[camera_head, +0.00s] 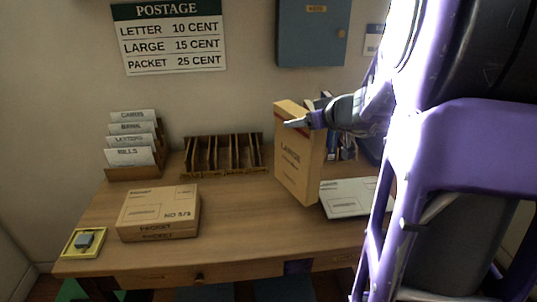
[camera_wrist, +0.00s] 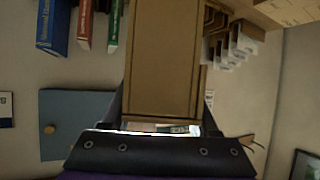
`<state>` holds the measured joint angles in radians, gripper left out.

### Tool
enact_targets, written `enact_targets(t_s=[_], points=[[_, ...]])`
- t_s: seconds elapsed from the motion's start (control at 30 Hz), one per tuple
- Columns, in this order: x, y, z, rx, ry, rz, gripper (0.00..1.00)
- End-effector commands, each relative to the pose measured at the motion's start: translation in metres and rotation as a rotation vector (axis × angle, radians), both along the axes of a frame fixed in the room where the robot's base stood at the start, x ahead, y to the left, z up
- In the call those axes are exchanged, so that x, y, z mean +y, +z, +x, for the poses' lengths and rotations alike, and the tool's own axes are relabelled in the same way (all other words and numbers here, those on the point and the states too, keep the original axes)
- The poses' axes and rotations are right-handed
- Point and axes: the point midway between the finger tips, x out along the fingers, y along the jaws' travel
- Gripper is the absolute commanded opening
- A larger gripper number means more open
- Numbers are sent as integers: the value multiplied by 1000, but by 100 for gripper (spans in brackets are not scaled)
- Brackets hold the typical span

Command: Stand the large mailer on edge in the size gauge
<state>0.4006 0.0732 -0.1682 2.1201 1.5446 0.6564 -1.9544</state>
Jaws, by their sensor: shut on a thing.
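The large mailer (camera_head: 297,158) is a tan cardboard box marked "LARGE", with a reddish band. It is upright, right of the size gauge, and also fills the middle of the wrist view (camera_wrist: 165,62). My gripper (camera_head: 303,123) is shut on its upper part, and its dark fingers lie on either side of it in the wrist view. I cannot tell whether its lower end touches the desk. The size gauge (camera_head: 224,171) is a brown wooden rack with several upright dividers at the back middle of the desk. Its slots look empty.
A letter sorter (camera_head: 133,168) stands at the back left. Stacked packet boxes (camera_head: 158,214) lie front left, near a yellow tray (camera_head: 73,252). A white flat parcel (camera_head: 347,190) and books (camera_head: 347,147) are right of the mailer. The desk (camera_head: 243,225) is clear front middle.

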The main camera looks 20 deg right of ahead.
Motion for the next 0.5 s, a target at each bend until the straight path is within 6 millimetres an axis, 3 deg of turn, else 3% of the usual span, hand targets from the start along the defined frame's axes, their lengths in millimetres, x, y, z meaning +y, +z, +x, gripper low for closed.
enact_targets(t_s=[0.1, 0.27, 0.5], points=[[0, -20, 0, -2, 0, 1, 0], [0, -31, 1, -4, 0, 1, 0], [0, -62, 0, -2, 0, 3, 0]])
